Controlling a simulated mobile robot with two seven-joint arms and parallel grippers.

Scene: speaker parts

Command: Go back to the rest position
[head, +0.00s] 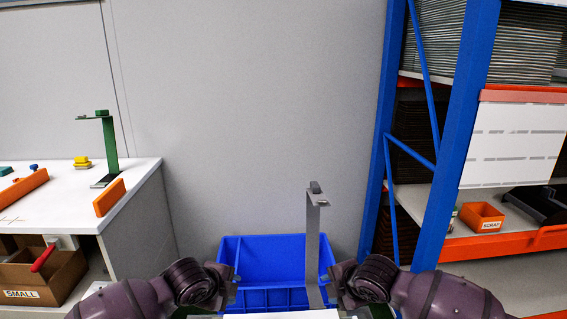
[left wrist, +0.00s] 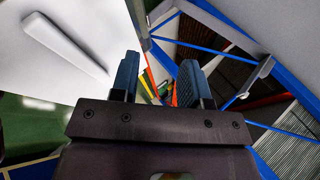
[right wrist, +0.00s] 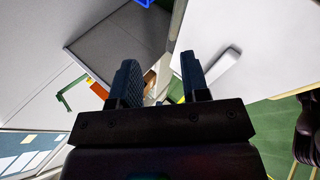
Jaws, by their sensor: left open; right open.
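My left gripper (left wrist: 157,72) is open, with nothing between its fingers in the left wrist view. My right gripper (right wrist: 158,70) is open and also empty in the right wrist view. In the head view both arms come in low from either side and their wrists bend towards the bottom middle; the fingers are hard to make out there. A grey metal stand (head: 313,240) stands upright between the two wrists, apart from both as far as I can see. Its foot is hidden at the bottom edge.
A blue bin (head: 262,247) is behind the stand. A white table (head: 143,195) at left carries a green stand (head: 110,145) and an orange block (head: 109,197). A blue-framed shelf (head: 459,115) with an orange scrap box (head: 482,217) is at right. The grey wall behind is bare.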

